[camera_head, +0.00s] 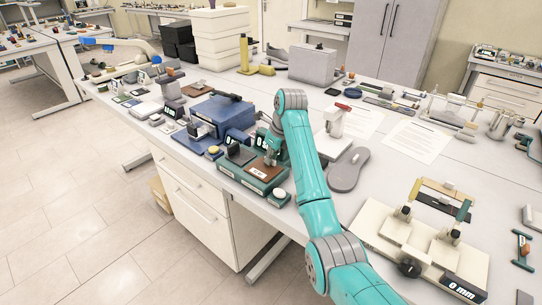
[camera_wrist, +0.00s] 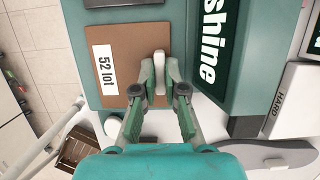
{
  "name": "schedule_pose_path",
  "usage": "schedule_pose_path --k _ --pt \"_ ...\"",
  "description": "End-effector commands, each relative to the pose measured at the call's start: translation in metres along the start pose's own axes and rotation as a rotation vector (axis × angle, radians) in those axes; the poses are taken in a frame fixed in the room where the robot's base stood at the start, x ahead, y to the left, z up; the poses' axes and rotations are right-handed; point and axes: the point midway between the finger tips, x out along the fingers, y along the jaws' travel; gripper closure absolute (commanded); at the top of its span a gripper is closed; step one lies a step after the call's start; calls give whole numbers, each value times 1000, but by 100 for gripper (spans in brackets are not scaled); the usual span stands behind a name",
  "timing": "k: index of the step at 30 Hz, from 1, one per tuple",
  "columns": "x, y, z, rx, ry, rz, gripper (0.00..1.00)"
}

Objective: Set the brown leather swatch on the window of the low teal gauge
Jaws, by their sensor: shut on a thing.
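The brown leather swatch (camera_wrist: 125,40) shows in the wrist view as a flat brown square with a white "52 lot" label and a pale upright tab. My gripper (camera_wrist: 160,72) is shut on that tab. The swatch lies over the low teal gauge (camera_wrist: 84,62), whose teal rim shows around it; whether it touches the top is hard to tell. In the head view the swatch (camera_head: 258,173) is over the front right part of the gauge (camera_head: 238,176), below my gripper (camera_head: 270,160). The gauge's window is not visible, so the swatch may cover it.
A taller teal instrument with "shine" lettering (camera_wrist: 208,60) stands close beside my gripper. A blue boxed device (camera_head: 222,112) is behind the gauge. A grey shoe sole (camera_head: 348,170) lies to the right, and a white round piece (camera_head: 280,194) sits near the bench's front edge.

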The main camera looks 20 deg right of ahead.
Motion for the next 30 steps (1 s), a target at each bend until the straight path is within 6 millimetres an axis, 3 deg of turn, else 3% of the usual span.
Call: schedule_pose_path --k 1,4,16,30 --pt "0 0 0 0 0 0 85" --pt "0 0 0 0 0 0 60" --pt "-7 0 1 0 -2 -2 60" --pt "-70 -1 0 1 -1 -1 60"
